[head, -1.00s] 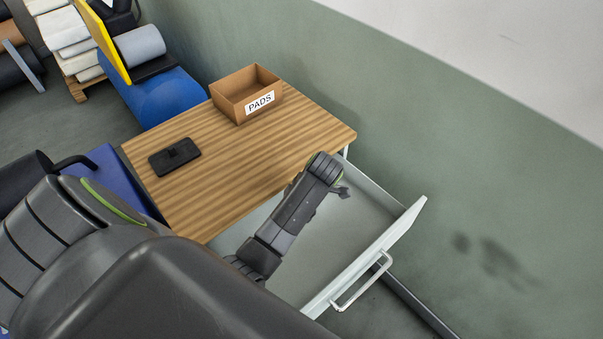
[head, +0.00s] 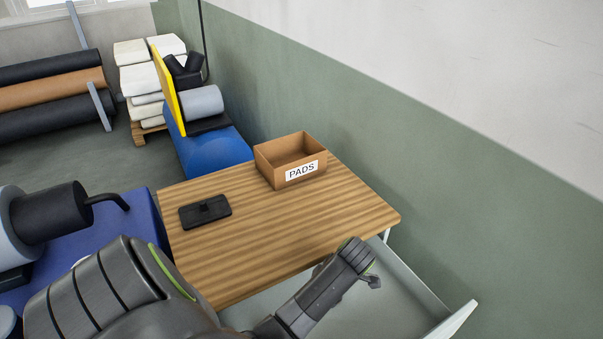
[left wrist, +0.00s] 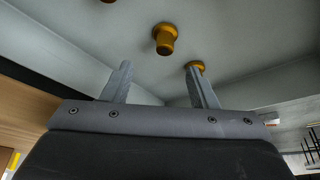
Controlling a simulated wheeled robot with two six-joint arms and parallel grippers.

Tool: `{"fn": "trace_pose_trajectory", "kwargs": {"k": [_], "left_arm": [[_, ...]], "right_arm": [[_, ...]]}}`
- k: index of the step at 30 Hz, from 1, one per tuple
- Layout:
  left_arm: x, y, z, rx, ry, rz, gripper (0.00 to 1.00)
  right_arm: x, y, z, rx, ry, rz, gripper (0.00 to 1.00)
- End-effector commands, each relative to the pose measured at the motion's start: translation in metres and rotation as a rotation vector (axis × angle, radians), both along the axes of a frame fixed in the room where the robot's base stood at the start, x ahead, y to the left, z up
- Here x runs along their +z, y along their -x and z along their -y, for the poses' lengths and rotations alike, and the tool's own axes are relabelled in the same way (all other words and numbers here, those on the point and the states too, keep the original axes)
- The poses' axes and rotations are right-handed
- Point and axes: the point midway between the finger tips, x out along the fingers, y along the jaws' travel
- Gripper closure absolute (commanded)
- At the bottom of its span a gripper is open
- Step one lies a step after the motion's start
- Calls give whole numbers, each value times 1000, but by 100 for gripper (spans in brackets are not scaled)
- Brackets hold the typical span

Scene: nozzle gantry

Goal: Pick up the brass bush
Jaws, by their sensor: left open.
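Brass bushes show only in the left wrist view, on the pale grey floor of the open drawer (head: 410,312). One brass bush (left wrist: 165,40) stands ahead of the gap between my fingertips, apart from them. A second bush (left wrist: 197,64) is partly hidden behind the right-hand finger. A third bush (left wrist: 108,1) is cut off at the top edge. My left gripper (left wrist: 160,70) is open, with nothing between its fingers. In the head view my left gripper (head: 371,280) is over the drawer, and no bush can be made out there. My right gripper is not in view.
The wooden table (head: 270,235) stands over the drawer. On it are a cardboard box marked PADS (head: 290,160) and a flat black item (head: 205,210). A green wall (head: 400,130) runs along the right.

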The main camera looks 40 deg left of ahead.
Motion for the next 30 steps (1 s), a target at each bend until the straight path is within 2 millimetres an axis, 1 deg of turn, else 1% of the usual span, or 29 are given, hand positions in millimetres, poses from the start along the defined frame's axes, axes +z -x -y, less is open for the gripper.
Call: {"fn": "trace_pose_trajectory", "kwargs": {"k": [1, 4, 6, 11, 14, 17, 21, 24, 30], "left_arm": [[-14, 2, -4, 0, -1, -2, 47], [-29, 6, -9, 1, -3, -1, 47], [-33, 9, -13, 0, -2, -5, 47], [-47, 12, -17, 0, -1, -3, 47], [-56, 18, -20, 1, -1, -4, 47], [-70, 26, -25, 1, -2, -6, 47], [-87, 28, -30, -1, -1, -2, 47], [-92, 29, -31, 0, 0, -1, 47], [-92, 29, -31, 0, 0, 0, 47]], "right_arm": [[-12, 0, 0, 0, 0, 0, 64], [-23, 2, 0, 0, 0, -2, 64], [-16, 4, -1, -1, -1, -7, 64], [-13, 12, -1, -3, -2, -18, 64], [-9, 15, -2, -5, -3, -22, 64], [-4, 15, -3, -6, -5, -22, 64], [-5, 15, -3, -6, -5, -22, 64], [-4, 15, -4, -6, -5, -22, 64], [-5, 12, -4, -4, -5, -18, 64]]}}
